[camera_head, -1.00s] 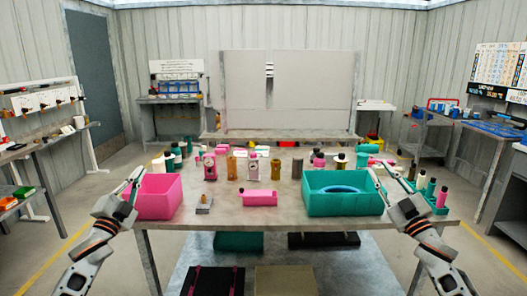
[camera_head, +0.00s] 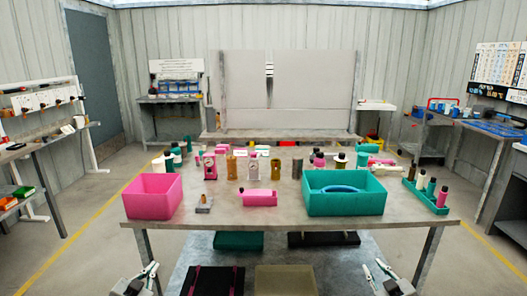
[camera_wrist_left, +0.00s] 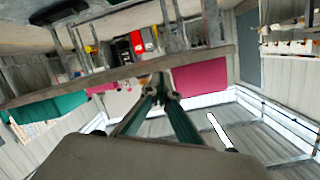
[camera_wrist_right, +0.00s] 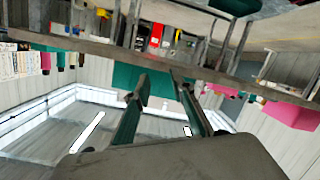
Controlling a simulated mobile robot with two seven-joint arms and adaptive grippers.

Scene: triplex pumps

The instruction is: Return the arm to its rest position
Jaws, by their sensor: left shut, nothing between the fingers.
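My left gripper (camera_head: 152,267) is low in front of the table's front edge, at the bottom of the head view. In the left wrist view its two fingers meet at the tips (camera_wrist_left: 160,84), with nothing between them. My right gripper (camera_head: 372,267) is at a similar height, below and in front of the table. In the right wrist view its fingertips (camera_wrist_right: 160,82) stand apart with nothing between them. Both grippers are clear of the table and of the things on it.
The table (camera_head: 262,214) bears a pink bin (camera_head: 153,199), a teal bin (camera_head: 343,203) with a blue ring-like part, a teal tray (camera_head: 425,200) of bottles, a pink block (camera_head: 260,199) and several pump parts. Dark and teal boxes lie under the table.

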